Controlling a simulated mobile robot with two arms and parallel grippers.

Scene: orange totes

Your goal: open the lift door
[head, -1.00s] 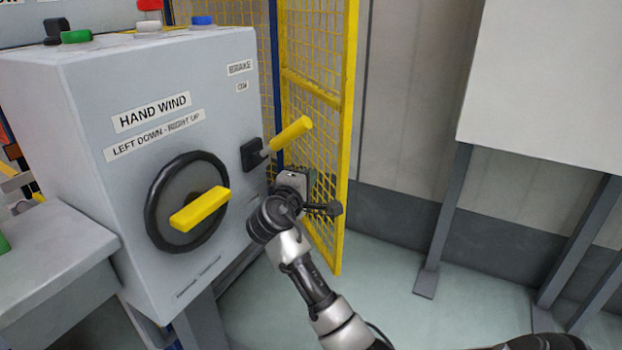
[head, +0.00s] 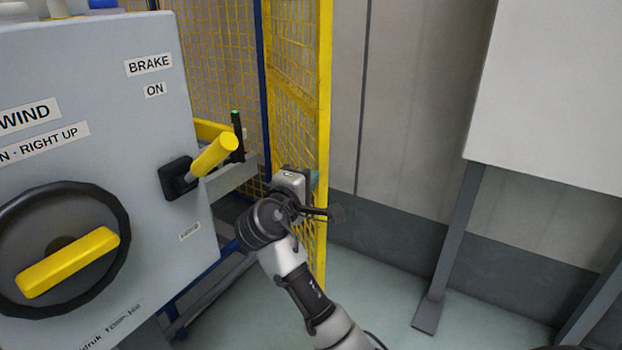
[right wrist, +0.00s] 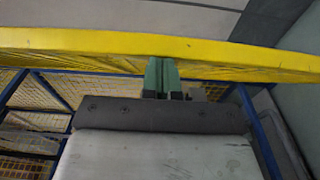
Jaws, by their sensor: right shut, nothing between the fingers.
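The lift door (head: 298,90) is a yellow-framed mesh panel standing in the middle of the head view, swung out from the blue-framed mesh behind it. My right gripper (head: 314,180) is at the door's yellow edge post, partly hidden behind my own wrist. In the right wrist view its green fingertips (right wrist: 162,76) are together, with nothing between them, close against the yellow door frame (right wrist: 160,46). I cannot tell whether they touch it. My left gripper is not in view.
A grey cabinet (head: 150,200) with a black handwheel (head: 118,205) and a yellow brake lever (head: 214,155) stands at the left, near my right arm. A white panel on grey legs (head: 450,250) stands at the right. Floor (head: 385,275) between is clear.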

